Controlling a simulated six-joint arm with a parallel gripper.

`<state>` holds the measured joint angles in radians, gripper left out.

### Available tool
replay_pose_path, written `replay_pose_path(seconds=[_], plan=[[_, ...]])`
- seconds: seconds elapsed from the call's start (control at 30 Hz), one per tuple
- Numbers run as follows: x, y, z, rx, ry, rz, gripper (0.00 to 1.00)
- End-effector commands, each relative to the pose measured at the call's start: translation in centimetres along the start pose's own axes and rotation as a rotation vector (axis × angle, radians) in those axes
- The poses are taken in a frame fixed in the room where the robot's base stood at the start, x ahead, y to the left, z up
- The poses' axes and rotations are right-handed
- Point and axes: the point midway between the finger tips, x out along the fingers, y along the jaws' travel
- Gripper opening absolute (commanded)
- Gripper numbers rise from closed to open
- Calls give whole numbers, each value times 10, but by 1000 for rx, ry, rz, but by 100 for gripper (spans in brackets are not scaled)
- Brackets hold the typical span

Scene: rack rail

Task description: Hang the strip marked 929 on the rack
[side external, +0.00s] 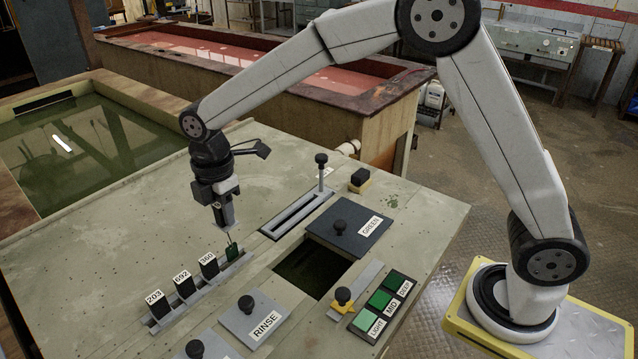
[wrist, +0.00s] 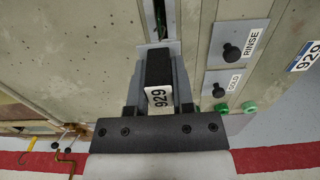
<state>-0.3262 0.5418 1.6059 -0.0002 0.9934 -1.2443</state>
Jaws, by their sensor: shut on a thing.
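My gripper (side external: 229,228) is shut on the strip marked 929 and points down over the right end of the rack rail (side external: 205,288). In the wrist view the strip's dark top (wrist: 158,68) and its white 929 tag (wrist: 159,98) sit between the fingers (wrist: 158,88). In the side view the strip's dark green lower part (side external: 232,251) shows below the fingers, close to the rail; I cannot tell whether it touches. Strips tagged 203 (side external: 159,307), 692 (side external: 185,287) and one reading like 360 (side external: 209,267) stand along the rail to the left.
An open dark bath (side external: 312,268) lies right of the rail, with the GREEN lid (side external: 347,227) behind it. The RINSE lid (side external: 253,318) is in front. A slotted fixture with an upright knob (side external: 297,209) stands behind. Colour swatches (side external: 381,300) lie at right.

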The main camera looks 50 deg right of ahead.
Motion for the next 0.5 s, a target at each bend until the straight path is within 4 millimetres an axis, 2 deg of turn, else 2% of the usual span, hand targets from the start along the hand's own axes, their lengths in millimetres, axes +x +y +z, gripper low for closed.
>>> replay_pose_path(seconds=[0.5], plan=[[26,0,0,0,0,-1,0]])
